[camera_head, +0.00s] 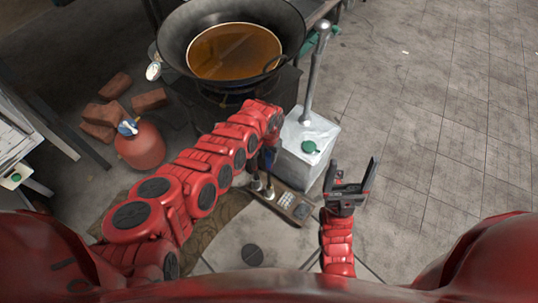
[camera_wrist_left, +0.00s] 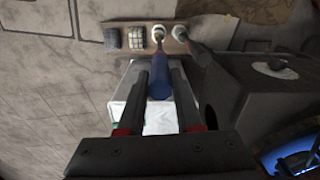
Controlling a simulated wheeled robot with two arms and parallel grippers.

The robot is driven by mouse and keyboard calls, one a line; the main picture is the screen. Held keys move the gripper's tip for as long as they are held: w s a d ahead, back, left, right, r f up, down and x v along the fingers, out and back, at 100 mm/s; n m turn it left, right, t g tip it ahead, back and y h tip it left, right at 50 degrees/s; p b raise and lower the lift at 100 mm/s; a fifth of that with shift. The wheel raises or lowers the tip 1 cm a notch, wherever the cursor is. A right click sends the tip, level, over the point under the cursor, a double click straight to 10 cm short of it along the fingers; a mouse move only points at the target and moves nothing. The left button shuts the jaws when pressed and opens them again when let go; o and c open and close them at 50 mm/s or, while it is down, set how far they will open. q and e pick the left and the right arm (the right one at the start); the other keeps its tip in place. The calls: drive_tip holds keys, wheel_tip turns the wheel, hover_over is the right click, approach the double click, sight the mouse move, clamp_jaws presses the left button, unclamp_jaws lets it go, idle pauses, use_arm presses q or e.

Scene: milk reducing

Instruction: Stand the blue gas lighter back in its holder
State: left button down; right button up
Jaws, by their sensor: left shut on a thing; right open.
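My left gripper (camera_head: 268,160) is shut on the blue gas lighter (camera_wrist_left: 160,78), which lies between both fingers in the left wrist view. The lighter's narrow end points at a pale round cup of the wooden holder (camera_wrist_left: 208,22); I cannot tell whether the tip is inside. In the head view the lighter is mostly hidden by my left arm, and the holder (camera_head: 285,204) lies below the gripper. A dark tool (camera_wrist_left: 196,48) stands at the neighbouring cup. My right gripper (camera_head: 348,187) is open and empty, right of the holder.
A white box (camera_head: 309,155) with a green cap and a metal pole stands behind the holder. A wok (camera_head: 180,62) of brown liquid is at the back. A red gas cylinder (camera_head: 140,146) and several bricks (camera_head: 150,100) are left. Tiled floor at the right is clear.

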sight(269, 166)
use_arm(q)
drive_tip(key=shift+f+b, duration=3.55)
drive_tip(key=shift+f, duration=0.55)
drive_tip(key=c, duration=0.5)
unclamp_jaws()
wheel_tip(269, 166, up, 8)
drive_tip(key=p, duration=0.5)
wheel_tip(269, 166, up, 8)
drive_tip(key=p, duration=0.3)
drive_tip(key=shift+d+r, duration=0.1)
drive_tip(key=shift+r, duration=0.65)
drive_tip(key=shift+r, duration=0.1)
